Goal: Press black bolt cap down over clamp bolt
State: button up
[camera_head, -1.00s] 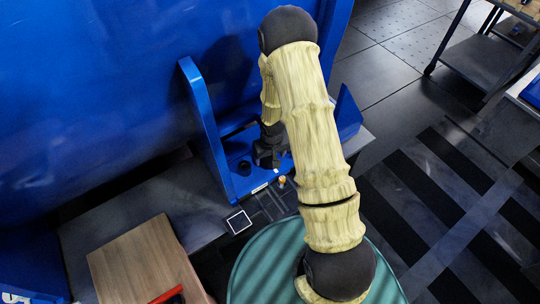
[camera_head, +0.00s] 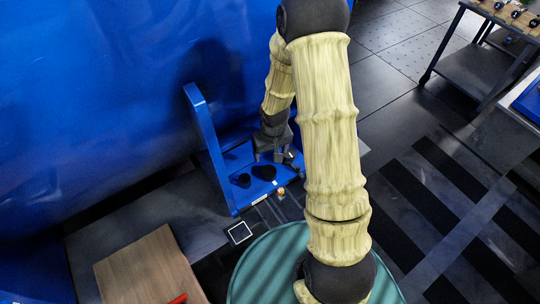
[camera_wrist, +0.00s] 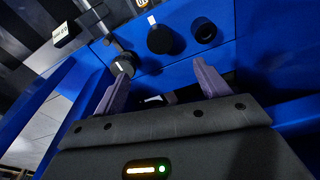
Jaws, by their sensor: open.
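In the head view two black round caps sit on the blue bracket foot: one (camera_head: 242,180) to the left and one (camera_head: 265,171) to its right. In the wrist view they show as a short cylinder (camera_wrist: 204,30) and a wider dark disc (camera_wrist: 160,39). I cannot tell for sure which is the bolt cap; any bolt beneath is hidden. A grey, bolt-like part with a dark round end (camera_wrist: 122,63) stands to their left in the wrist view. My gripper (camera_head: 273,156) is open and empty, behind and above the caps; its fingers (camera_wrist: 158,85) are wide apart.
The blue bracket's upright plate (camera_head: 206,135) rises left of the caps, close to the large blue motor body (camera_head: 110,90). A small orange-tipped item (camera_head: 281,191) is near the foot's front edge. A wooden board (camera_head: 150,268) lies at lower left.

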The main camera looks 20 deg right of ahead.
jog(key=r, duration=0.3)
jog(key=r+p, duration=0.1)
jog(key=shift+s+r, duration=0.2)
jog(key=shift+s, duration=0.1)
dwell(0.5)
jog(key=s+r+m+t, duration=0.1)
jog(key=s+r, duration=1.1)
jog(key=r, duration=0.3)
jog(key=w+p+v, duration=0.3)
jog(key=p+v, duration=1.1)
jog(key=p, duration=0.1)
jog(key=w+r+p+v, duration=0.1)
jog(key=w+p+v, duration=0.2)
jog(key=p+v, duration=1.2)
jog(key=shift+a+r, duration=0.3)
jog(key=shift+a, duration=0.05)
